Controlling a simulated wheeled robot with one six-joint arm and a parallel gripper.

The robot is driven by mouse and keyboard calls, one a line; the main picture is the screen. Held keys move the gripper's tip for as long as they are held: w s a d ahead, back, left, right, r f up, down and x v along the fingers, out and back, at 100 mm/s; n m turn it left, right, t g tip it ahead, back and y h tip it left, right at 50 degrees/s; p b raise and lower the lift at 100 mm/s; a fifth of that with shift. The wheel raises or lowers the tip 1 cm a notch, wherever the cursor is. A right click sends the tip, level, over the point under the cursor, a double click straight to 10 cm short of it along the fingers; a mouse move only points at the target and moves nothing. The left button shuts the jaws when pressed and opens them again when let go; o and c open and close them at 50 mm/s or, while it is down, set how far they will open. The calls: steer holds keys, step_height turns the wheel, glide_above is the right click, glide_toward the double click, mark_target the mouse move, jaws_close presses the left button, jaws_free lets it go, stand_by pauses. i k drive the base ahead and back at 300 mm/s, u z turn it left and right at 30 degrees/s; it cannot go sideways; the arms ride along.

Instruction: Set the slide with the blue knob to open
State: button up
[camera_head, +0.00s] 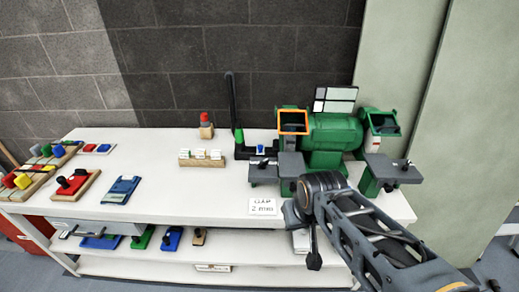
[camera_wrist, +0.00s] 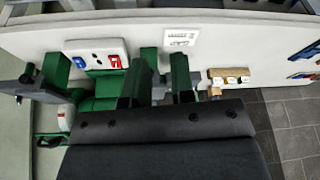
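At the far left of the bench in the head view, a blue knob (camera_head: 58,151) stands on a slanted wooden board beside green and red knobs. I cannot read its slide's setting. In the wrist view, a white box (camera_wrist: 96,44) carries a blue part (camera_wrist: 79,62) and a red part (camera_wrist: 115,62); their kind is unclear. My gripper (camera_wrist: 158,85) shows two dark fingers standing apart with nothing clearly between them. It is over the bench near the green grinder, far from the board of knobs. In the head view my arm hides its fingers.
A green grinder (camera_head: 333,133) with grey rests stands at the right. A wooden block with white tags (camera_head: 201,160), a paper label (camera_head: 262,206) and a blue panel (camera_head: 121,189) lie on the bench. The bench top (camera_head: 180,195) is clear between panel and label.

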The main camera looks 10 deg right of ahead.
mark_target(261, 147)
steer(key=z, duration=0.45)
steer(key=k, duration=1.15)
steer(key=u, duration=0.2)
steer(key=i, duration=0.3)
steer(key=u, duration=0.55)
steer(key=i, duration=1.45)
steer(key=z, duration=0.7)
